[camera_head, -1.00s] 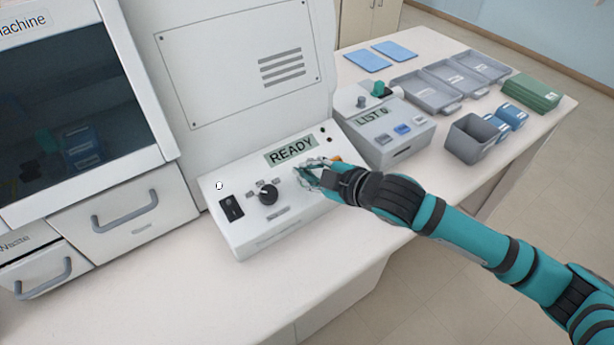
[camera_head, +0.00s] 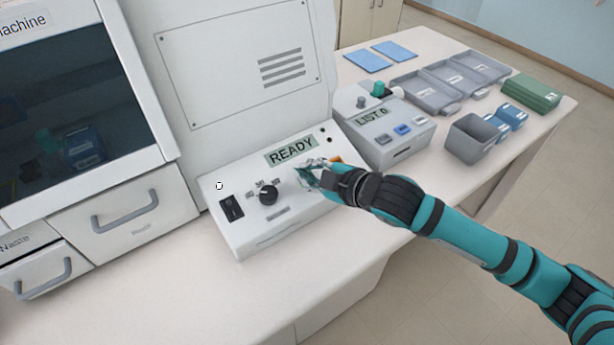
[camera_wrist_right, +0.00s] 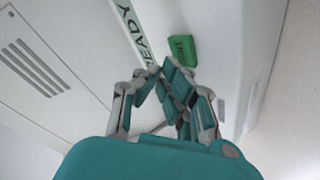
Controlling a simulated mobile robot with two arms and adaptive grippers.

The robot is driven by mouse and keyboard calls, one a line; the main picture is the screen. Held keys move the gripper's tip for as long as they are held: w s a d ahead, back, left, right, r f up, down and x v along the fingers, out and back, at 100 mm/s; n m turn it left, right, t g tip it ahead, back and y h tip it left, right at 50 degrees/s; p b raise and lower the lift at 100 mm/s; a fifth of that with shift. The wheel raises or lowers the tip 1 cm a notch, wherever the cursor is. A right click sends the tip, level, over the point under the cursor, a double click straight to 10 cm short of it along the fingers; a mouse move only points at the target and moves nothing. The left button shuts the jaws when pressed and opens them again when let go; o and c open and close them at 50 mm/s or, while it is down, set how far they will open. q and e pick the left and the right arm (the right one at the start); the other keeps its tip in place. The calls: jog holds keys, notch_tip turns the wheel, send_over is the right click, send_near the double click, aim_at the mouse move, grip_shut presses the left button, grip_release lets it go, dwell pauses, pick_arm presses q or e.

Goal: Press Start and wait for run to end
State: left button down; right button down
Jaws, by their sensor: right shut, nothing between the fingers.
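The staining machine's control panel (camera_head: 236,229) has a display (camera_head: 291,150) that reads READY, a black knob (camera_head: 268,195) and a dark switch (camera_head: 231,208). My right gripper (camera_head: 303,174) is shut and empty, close over the right part of the panel below the display. In the right wrist view its fingertips (camera_wrist_right: 169,68) are beside a green button (camera_wrist_right: 182,50), whose label is too blurred to read surely. I cannot tell whether they touch it. In the head view the gripper hides this button. My left gripper is not in view.
A small device (camera_head: 397,138) showing LIST 0 stands right of the panel. Grey trays (camera_head: 425,94), a grey bin (camera_head: 470,139), blue containers (camera_head: 512,115) and a green stack (camera_head: 532,93) lie farther right. The bench front (camera_head: 165,290) is clear.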

jog(key=shift+a+f, duration=0.1)
jog(key=shift+f, duration=0.15)
